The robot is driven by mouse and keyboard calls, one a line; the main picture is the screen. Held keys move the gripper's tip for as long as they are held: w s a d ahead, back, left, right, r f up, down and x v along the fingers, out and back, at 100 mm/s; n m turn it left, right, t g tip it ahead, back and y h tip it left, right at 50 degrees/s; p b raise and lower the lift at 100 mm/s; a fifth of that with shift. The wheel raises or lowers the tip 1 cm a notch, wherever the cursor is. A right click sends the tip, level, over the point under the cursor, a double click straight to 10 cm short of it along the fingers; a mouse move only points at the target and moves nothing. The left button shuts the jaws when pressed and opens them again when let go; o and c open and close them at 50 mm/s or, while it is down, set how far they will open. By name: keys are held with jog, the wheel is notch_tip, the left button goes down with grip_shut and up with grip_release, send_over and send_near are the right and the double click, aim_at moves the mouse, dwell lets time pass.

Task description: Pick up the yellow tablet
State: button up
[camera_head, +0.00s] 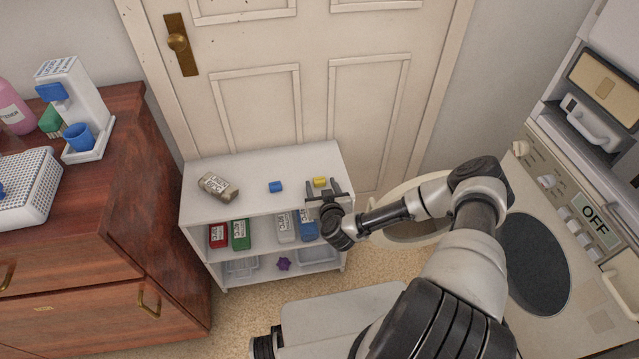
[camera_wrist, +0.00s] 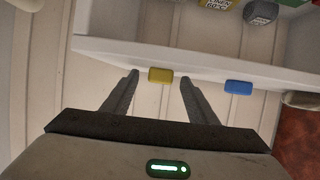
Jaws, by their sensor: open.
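The yellow tablet (camera_head: 320,182) is a small block lying on the top of the white shelf unit (camera_head: 262,161), near its right end. In the wrist view the yellow tablet (camera_wrist: 160,75) shows between and just beyond the fingertips. My gripper (camera_head: 325,191) is open and empty, with its fingers on either side of the tablet's line. In the wrist view my gripper (camera_wrist: 158,78) has its two dark fingers spread wide. Whether a finger touches the shelf cannot be told.
A blue block (camera_head: 276,187) lies left of the tablet, and a labelled grey-brown bottle (camera_head: 218,187) lies farther left. Coloured boxes stand on the lower shelf. A wooden dresser (camera_head: 95,200) is at left, a door (camera_head: 300,80) behind, and a washing machine (camera_head: 565,220) at right.

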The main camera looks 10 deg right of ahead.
jog(key=shift+w, duration=0.15)
jog(key=c, duration=1.1)
